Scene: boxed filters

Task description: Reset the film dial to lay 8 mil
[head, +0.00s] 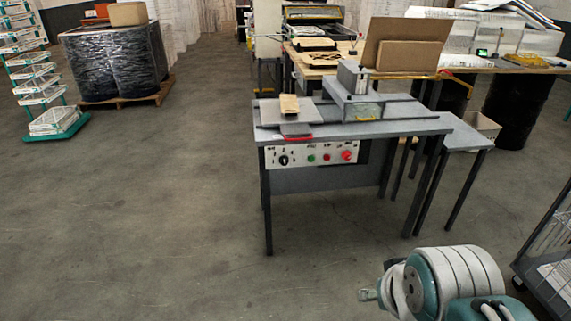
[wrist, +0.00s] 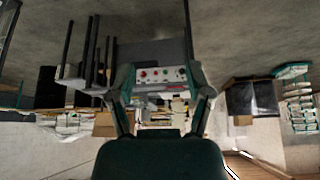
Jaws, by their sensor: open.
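A grey machine table (head: 390,128) stands ahead in the head view, with a pale control panel (head: 315,154) on its front. A black dial (head: 283,160) sits at the panel's left end; its setting is too small to read. Green and red buttons sit to its right. The wrist view is upside down and shows the panel (wrist: 160,74) between my gripper's fingers. My gripper (wrist: 157,95) is open and empty, well short of the panel. In the head view my arm is at the lower right, apart from the table.
A wire cart (head: 550,245) stands at the right edge near my arm. A wrapped pallet load (head: 115,60) stands at the back left. The floor before the table is clear.

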